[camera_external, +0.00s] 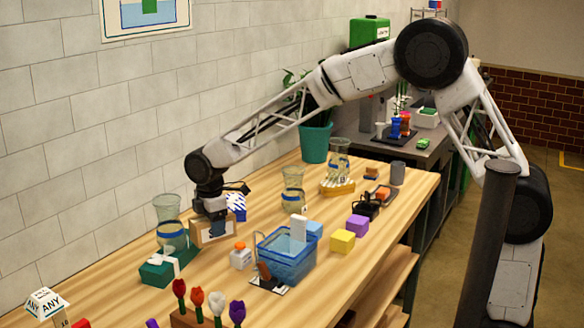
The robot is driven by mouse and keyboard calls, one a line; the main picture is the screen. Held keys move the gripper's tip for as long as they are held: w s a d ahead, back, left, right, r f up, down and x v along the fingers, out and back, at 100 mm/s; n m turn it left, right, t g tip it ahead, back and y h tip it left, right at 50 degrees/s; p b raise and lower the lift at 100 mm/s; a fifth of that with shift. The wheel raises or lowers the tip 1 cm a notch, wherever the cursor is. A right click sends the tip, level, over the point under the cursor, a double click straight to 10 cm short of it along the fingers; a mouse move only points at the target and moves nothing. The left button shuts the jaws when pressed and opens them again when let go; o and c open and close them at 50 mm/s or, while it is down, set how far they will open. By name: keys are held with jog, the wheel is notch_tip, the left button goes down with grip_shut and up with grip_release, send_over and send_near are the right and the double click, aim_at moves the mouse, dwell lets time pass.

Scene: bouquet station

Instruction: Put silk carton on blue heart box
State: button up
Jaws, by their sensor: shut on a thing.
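A brown carton (200,238) with a dark label on its front is at the left-middle of the wooden table, below my gripper (212,217). My gripper points down and is shut on the top of this carton, which looks like the silk carton. Its lettering is too small to read. I cannot tell whether the carton touches the table. A blue and white patterned box (237,207) stands close behind it to the right, partly hidden by my gripper. It may be the blue heart box, but no heart can be made out.
Glass vases (169,212) stand along the wall side. A green box with a white ribbon (155,272) is to the left front. A white bottle with an orange cap (241,258) and a blue basket (286,262) are to the right. Yellow (342,241) and purple blocks sit beyond.

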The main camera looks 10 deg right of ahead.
jog(key=w+d+r+m, duration=0.1)
jog(key=w+d+m, duration=0.3)
jog(key=w+d, duration=1)
jog(key=d, duration=0.3)
jog(key=shift+w+r, duration=0.3)
jog(key=shift+r, duration=0.05)
jog(key=shift+w+a, duration=0.1)
jog(key=shift+a, duration=0.05)
jog(key=w+a, duration=0.3)
jog(key=w, duration=0.1)
jog(key=w+a+f, duration=0.1)
jog(key=w+a, duration=0.1)
jog(key=w, duration=0.2)
jog(key=w+a, duration=0.3)
jog(key=w, duration=0.2)
jog(key=shift+a+f, duration=0.25)
jog(key=shift+a, duration=0.1)
jog(key=shift+f, duration=1.75)
jog(key=shift+f, duration=0.15)
jog(key=o, duration=1)
jog(key=shift+o, duration=0.2)
notch_tip(320, 180, up, 12)
